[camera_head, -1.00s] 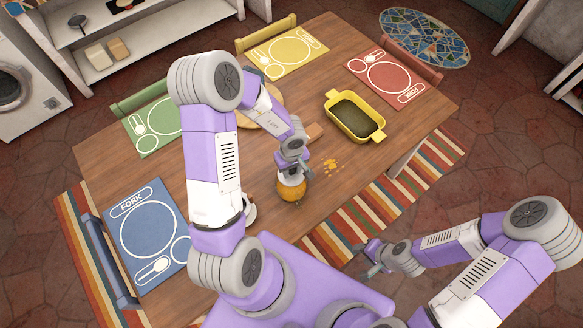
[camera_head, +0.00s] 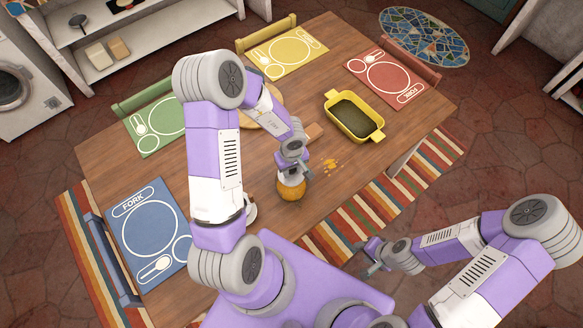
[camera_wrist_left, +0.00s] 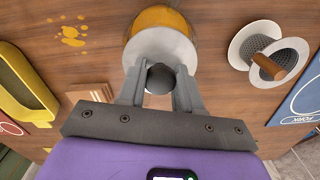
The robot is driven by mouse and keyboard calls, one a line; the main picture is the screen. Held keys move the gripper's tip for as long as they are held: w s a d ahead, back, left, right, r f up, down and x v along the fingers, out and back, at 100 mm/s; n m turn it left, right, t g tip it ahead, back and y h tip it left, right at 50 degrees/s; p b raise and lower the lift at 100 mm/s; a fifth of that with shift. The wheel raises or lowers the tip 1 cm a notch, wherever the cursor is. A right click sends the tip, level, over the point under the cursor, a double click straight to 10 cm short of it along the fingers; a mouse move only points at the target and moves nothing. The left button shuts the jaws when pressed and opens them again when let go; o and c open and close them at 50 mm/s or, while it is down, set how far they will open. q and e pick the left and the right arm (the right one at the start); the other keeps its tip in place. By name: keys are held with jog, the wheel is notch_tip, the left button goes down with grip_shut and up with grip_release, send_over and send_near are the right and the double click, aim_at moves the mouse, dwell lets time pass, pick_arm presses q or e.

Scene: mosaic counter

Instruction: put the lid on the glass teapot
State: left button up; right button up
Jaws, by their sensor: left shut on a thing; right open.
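The glass teapot (camera_head: 291,191), amber inside, stands near the table's front edge, right below my left gripper (camera_head: 292,168). In the left wrist view the teapot (camera_wrist_left: 158,17) shows behind a pale round lid (camera_wrist_left: 160,45) with a dark ball knob (camera_wrist_left: 160,79). My left gripper (camera_wrist_left: 160,88) is shut on this knob, one finger on each side. The lid is over the teapot and covers most of it. I cannot tell whether it rests on the rim or hangs just above. My right gripper (camera_head: 371,260) is open and empty, away from the table's front edge.
A strainer-like pair of mesh discs with a wooden handle (camera_wrist_left: 270,62) lies beside the teapot. A yellow baking dish (camera_head: 354,116), a wooden block (camera_head: 314,132) and orange spots (camera_head: 330,167) are on the table. Blue (camera_head: 150,231), green, yellow and red placemats lie around it.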

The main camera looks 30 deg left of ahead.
pick_arm(q)
jog(key=shift+f, duration=0.4)
dwell(0.3)
jog(key=shift+f+p, duration=0.1)
jog(key=shift+p, duration=0.7)
jog(key=o, duration=1.1)
jog(key=shift+o, duration=0.7)
jog(key=o, duration=0.4)
notch_tip(320, 180, up, 7)
jog(key=p, duration=0.9)
jog(key=shift+p, duration=0.35)
